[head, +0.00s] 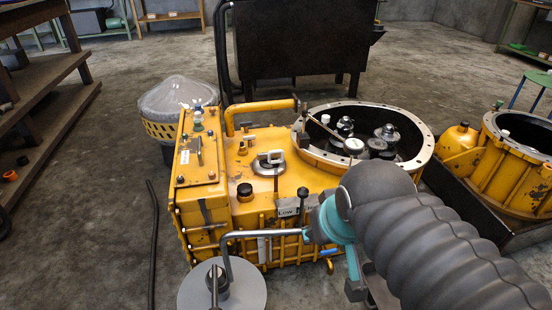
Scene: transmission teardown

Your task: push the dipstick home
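The yellow transmission housing (225,185) stands in the middle of the head view. I cannot tell for sure which part is the dipstick. A thin rod (328,127) with a pale round head (354,146) slants over the rim of the round opening near the dark end of a bent yellow pipe (263,105). A short black-knobbed lever (303,193) stands by a plate reading "Low". My dark ribbed arm and its teal joint cover the lower right. My gripper's fingers do not show, and no contact is visible.
A second yellow housing (520,185) sits in a dark tray at right. A mesh-based covered bin (163,130) is behind at left. Open floor lies at left, with a black hose (153,240).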

